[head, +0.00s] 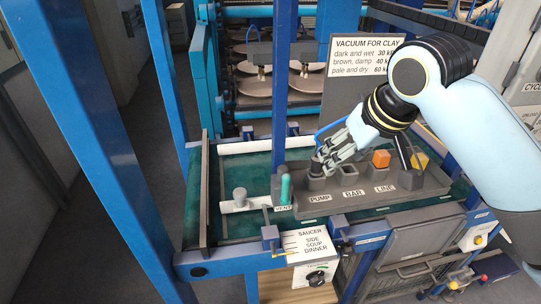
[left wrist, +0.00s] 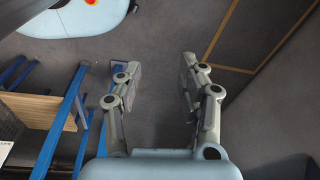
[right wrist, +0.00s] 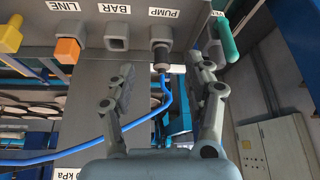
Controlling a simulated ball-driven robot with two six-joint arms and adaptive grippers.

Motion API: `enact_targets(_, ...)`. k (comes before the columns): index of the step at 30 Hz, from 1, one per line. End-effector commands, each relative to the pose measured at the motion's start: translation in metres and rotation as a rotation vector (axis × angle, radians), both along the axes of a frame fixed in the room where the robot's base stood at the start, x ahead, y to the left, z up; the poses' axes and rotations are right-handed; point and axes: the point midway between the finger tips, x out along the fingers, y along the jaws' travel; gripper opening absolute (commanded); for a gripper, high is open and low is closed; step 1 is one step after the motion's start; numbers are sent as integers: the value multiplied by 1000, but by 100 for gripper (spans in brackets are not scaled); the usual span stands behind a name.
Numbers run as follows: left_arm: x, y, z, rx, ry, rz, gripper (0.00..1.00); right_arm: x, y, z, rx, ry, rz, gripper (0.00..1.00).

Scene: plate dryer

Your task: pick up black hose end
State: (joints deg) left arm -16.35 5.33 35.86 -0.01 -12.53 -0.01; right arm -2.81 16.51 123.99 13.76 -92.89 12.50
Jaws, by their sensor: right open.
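The black hose end (right wrist: 160,55) sits at the socket labelled PUMP, with a blue hose (right wrist: 163,100) running from it, in the right wrist view. My right gripper (right wrist: 160,70) is open, its two fingers apart on either side of the hose end's line; I cannot tell whether they touch it. In the head view my right gripper (head: 324,164) reaches down to the PUMP socket and its fingers partly hide the hose end. My left gripper (left wrist: 163,68) is open and empty over bare floor in the left wrist view, and is outside the head view.
The grey socket block (head: 430,186) also has BAR and LINE sockets. An orange block (head: 381,158) sits at LINE and a yellow piece (head: 420,160) is at its right. A teal VENT handle (head: 285,189) stands close left of PUMP. A blue post (head: 281,80) rises behind.

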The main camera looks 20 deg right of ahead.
Motion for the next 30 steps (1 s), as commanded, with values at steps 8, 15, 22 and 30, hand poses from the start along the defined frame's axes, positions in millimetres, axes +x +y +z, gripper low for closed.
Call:
enact_targets(8, -16, -6, -4, -7, 23, 3, 40, 30, -3, 18, -21, -92, 14, 52)
enact_targets(15, -36, -22, -3, -26, 51, 10, 40, 48, -5, -10, -23, -94, 16, 52)
enact_targets(22, -11, -8, 9, -10, 16, 3, 40, 61, -5, -31, -22, -90, 16, 52)
enact_targets(30, -8, -7, 15, -8, 9, 3, 40, 76, -7, -58, -23, -94, 16, 52)
